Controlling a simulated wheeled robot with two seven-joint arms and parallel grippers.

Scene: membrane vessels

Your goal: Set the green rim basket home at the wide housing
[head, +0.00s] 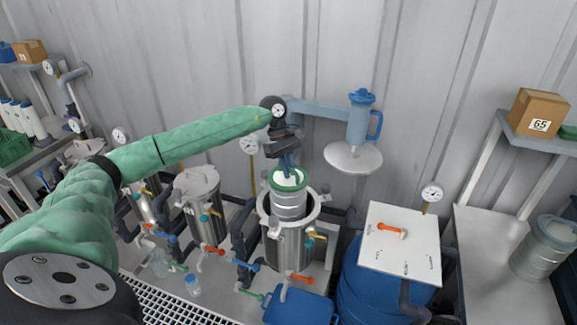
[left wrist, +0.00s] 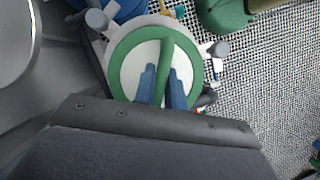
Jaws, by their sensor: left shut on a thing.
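The green rim basket (head: 290,204) is a ribbed metal cylinder with a green rim and a green handle bar across its pale top. It stands upright, its lower part inside the mouth of the wide steel housing (head: 292,248), its upper part above the housing's rim. My left gripper (head: 288,172) is above it, shut on the handle bar. In the left wrist view the blue fingers (left wrist: 163,85) clasp the green bar, and the green rim (left wrist: 118,68) rings the white top. The housing's flange shows around it. How deep the basket sits is hidden. My right gripper is not in view.
A narrower lidded housing (head: 197,195) is at left. A white-topped blue barrel (head: 400,245) stands at right, beside a bench with another metal basket (head: 545,250). Pipes and valves crowd the front.

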